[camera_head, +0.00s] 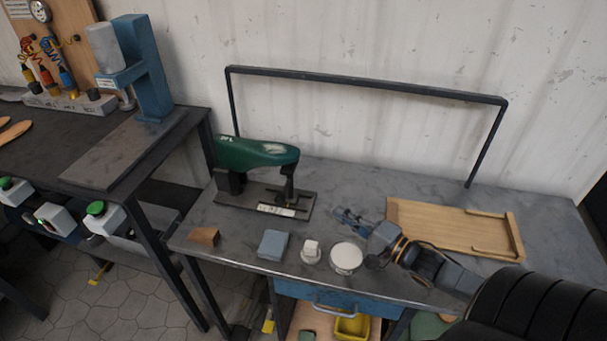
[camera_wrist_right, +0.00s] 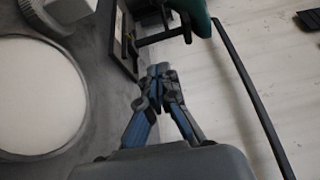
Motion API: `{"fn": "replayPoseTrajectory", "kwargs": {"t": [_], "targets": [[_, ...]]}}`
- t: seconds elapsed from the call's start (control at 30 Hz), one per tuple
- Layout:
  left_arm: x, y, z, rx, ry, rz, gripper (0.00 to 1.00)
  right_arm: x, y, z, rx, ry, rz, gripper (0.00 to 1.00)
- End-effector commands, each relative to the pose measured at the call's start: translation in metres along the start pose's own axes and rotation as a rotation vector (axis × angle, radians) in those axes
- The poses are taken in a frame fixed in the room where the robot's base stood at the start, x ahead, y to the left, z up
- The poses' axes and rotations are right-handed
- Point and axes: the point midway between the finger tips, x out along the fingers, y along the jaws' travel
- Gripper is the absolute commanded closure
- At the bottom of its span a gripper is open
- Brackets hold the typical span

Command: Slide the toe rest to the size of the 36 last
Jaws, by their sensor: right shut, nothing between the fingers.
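A green last (camera_head: 255,153) with a pale mark on its heel rests on a black stand (camera_head: 232,199) on the workbench. The toe rest (camera_head: 289,186) is a dark post under the toe of the last, at the right part of the stand. A pale scale strip (camera_head: 277,210) lies at its foot; its figures are too small to read. My right gripper (camera_head: 342,214) is shut and empty, to the right of the stand and apart from it. In the right wrist view, its fingertips (camera_wrist_right: 158,71) point toward the toe rest (camera_wrist_right: 163,38) and the green last (camera_wrist_right: 194,14). My left gripper is not in view.
Along the front edge stand a brown block (camera_head: 204,237), a blue-grey block (camera_head: 273,245), a small white jar (camera_head: 311,252) and a round white-topped tin (camera_head: 346,258). A wooden tray (camera_head: 440,222) lies on the right. A dark rail (camera_head: 370,82) rises behind. Bench behind the gripper is clear.

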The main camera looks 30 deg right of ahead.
Motion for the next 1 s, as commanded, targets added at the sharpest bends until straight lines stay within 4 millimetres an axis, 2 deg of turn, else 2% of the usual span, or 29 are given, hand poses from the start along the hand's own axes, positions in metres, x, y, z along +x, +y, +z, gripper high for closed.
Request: {"fn": "replayPoseTrajectory", "kwargs": {"t": [0.17, 0.33, 0.47, 0.63, 0.8, 1.0], "targets": [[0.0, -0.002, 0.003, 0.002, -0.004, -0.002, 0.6, 0.009, -0.001, 0.0, 0.005, -0.002, -0.006, 1.0], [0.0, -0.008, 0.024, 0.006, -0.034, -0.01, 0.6, 0.035, -0.002, -0.001, 0.003, -0.001, -0.007, 1.0], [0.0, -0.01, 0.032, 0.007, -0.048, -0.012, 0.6, 0.059, -0.002, -0.001, 0.002, 0.0, -0.007, 1.0], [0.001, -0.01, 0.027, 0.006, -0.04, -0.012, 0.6, 0.091, -0.002, -0.001, 0.003, 0.0, -0.006, 1.0], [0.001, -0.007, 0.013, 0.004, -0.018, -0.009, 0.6, 0.118, -0.002, -0.001, 0.003, 0.0, -0.005, 1.0], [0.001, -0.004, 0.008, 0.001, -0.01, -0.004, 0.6, 0.136, -0.001, 0.0, 0.003, -0.001, -0.003, 1.0]]}}
